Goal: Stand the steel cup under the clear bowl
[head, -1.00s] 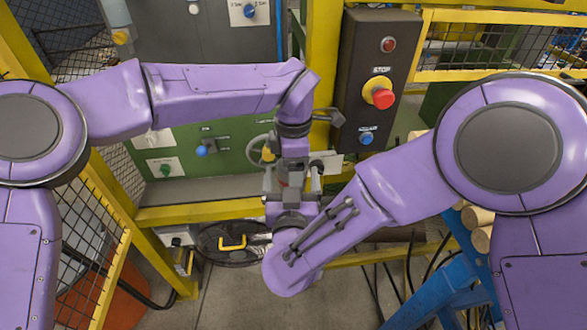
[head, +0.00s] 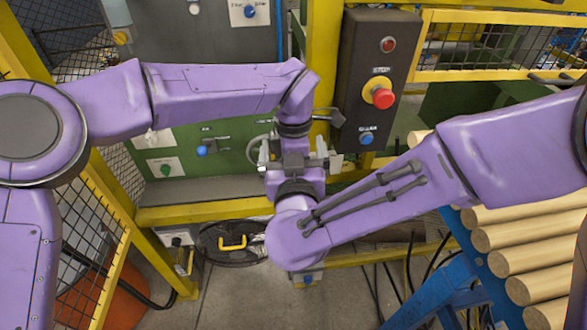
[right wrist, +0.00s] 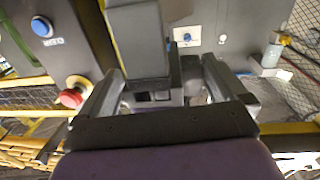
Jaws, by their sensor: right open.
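My right gripper (head: 294,160) points up at the middle of the head view, its two fingers spread apart on either side of my left gripper (head: 292,142). In the right wrist view the open fingers of my right gripper (right wrist: 165,85) flank the dark body of my left gripper (right wrist: 138,45). The left jaws are hidden, so I cannot tell their state. I cannot make out the steel cup; only small shiny patches show between the grippers. A grey fitting with an amber end (head: 119,30) at the upper left may be the clear bowl; it also shows at right in the wrist view (right wrist: 271,55).
A dark control box (head: 372,80) with a red stop button (head: 383,97) stands just right of the grippers. A yellow post (head: 322,60) runs beside it. Several logs (head: 525,250) lie on a blue stand at right. A green panel (head: 225,165) is behind.

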